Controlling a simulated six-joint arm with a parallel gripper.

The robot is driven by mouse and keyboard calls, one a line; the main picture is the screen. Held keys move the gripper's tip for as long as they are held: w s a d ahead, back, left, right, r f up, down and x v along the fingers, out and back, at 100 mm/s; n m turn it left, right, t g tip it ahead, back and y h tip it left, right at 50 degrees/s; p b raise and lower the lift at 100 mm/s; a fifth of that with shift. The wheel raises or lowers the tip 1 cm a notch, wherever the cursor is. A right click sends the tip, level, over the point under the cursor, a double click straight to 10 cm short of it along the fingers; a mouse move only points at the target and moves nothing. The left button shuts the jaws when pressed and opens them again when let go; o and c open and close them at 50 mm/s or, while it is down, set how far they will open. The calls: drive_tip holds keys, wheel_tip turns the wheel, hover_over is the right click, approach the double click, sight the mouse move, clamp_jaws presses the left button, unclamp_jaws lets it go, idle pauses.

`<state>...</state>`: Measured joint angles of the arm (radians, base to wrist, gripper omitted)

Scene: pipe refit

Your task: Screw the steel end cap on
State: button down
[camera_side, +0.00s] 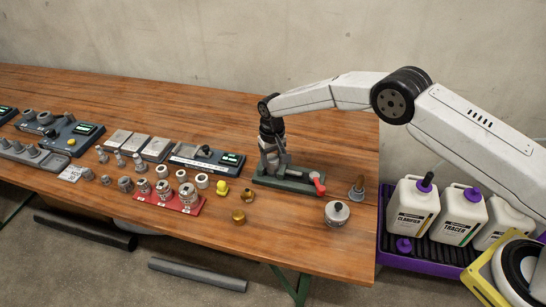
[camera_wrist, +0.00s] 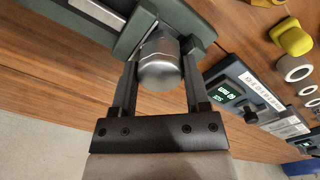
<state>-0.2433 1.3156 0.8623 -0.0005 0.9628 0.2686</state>
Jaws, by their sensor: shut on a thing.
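In the wrist view, the steel end cap (camera_wrist: 160,66) is a smooth, rounded silver cylinder between the two fingers of my gripper (camera_wrist: 160,84). My gripper is shut on it. The cap sits at the green-grey fixture (camera_wrist: 195,20); whether its thread is engaged cannot be told. In the side view, my gripper (camera_side: 270,158) reaches down over the left part of the green fixture (camera_side: 290,184), and the cap is hidden there or too small to make out. A red-handled part (camera_side: 318,183) is at the fixture's right end.
Yellow and brass fittings (camera_side: 238,216) lie in front. A red rack (camera_side: 164,204) and a grey device with a display (camera_side: 206,158) are to the left. Jugs (camera_side: 412,208) fill a purple tray beyond the table edge.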

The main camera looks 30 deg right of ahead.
drive_tip(key=m, duration=0.4)
drive_tip(key=shift+m, duration=0.9)
drive_tip(key=shift+m, duration=1)
drive_tip(key=m, duration=0.3)
drive_tip(key=shift+m, duration=0.8)
drive_tip(key=m, duration=0.2)
drive_tip(key=shift+m, duration=1.7)
